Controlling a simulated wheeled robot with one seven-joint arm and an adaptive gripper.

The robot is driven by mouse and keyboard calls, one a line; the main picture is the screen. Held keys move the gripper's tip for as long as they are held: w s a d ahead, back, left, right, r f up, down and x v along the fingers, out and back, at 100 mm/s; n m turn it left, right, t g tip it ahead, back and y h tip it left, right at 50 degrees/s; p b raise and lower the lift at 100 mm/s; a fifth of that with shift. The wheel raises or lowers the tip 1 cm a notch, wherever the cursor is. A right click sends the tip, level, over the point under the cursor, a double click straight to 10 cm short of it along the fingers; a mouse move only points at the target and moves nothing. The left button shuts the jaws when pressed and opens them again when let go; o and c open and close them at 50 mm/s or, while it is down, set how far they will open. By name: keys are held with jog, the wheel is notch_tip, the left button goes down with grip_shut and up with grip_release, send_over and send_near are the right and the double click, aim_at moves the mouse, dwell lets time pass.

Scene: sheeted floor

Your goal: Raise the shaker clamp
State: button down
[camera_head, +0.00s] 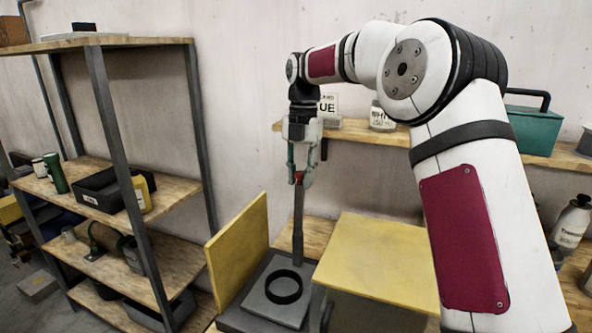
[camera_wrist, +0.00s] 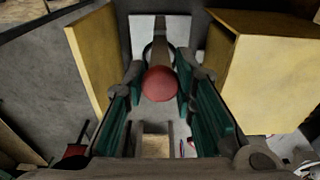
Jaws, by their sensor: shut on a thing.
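The shaker clamp is a grey bar (camera_head: 298,232) that stands upright, with a red ball knob (camera_head: 299,176) at its top. My gripper (camera_head: 301,182) reaches down from above and is shut on the clamp at the knob. In the wrist view the red knob (camera_wrist: 160,84) sits between the two green-sided fingers, with the bar running away beyond it. The bar's foot is at the back of a dark grey shaker base (camera_head: 262,318). A black ring (camera_head: 283,287) lies on the base's plate, in front of the bar.
A yellow upright panel (camera_head: 237,258) stands left of the shaker, and a yellow box-like block (camera_head: 375,262) stands close on its right. A wooden shelf rack (camera_head: 120,40) is farther left. A wall shelf (camera_head: 350,137) with a white jar (camera_head: 381,118) and a green case (camera_head: 533,130) runs behind.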

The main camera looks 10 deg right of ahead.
jog(key=shift+d+f, duration=0.1)
jog(key=shift+d, duration=0.05)
jog(key=c, duration=1.3)
grip_release()
jog(key=shift+w, duration=0.15)
jog(key=shift+w+d+r, duration=0.1)
jog(key=shift+w+r, duration=0.05)
jog(key=shift+r, duration=1.85)
jog(key=shift+w+d+r, duration=0.15)
jog(key=shift+r, duration=1.8)
jog(key=shift+w+d+r, duration=0.1)
jog(key=shift+w+r, duration=0.05)
jog(key=shift+r, duration=1.85)
